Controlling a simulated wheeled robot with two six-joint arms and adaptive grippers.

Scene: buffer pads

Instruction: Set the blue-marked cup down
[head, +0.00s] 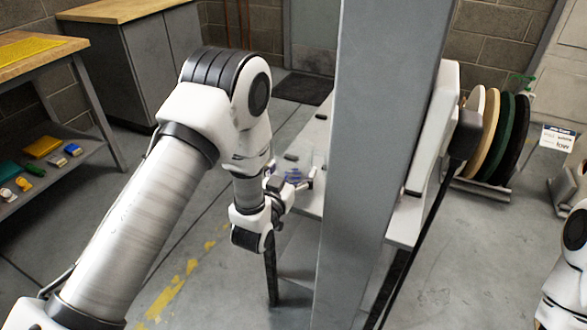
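My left arm comes in from the left, and its gripper (292,184) is small and partly hidden by its own wrist, over the near left part of a white-topped table (313,140). A small blue-marked thing (293,174), which looks like the cup, shows at the fingers. I cannot tell whether the fingers are closed on it or whether it touches the table. My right arm shows only in part at the right edge, and its gripper is out of view.
A broad grey post (375,150) hides the middle of the table. Small dark pieces (291,157) lie on the tabletop. Several upright discs (492,135) stand in a rack behind at right. A wooden-topped bench (30,55) with a lower shelf stands at left.

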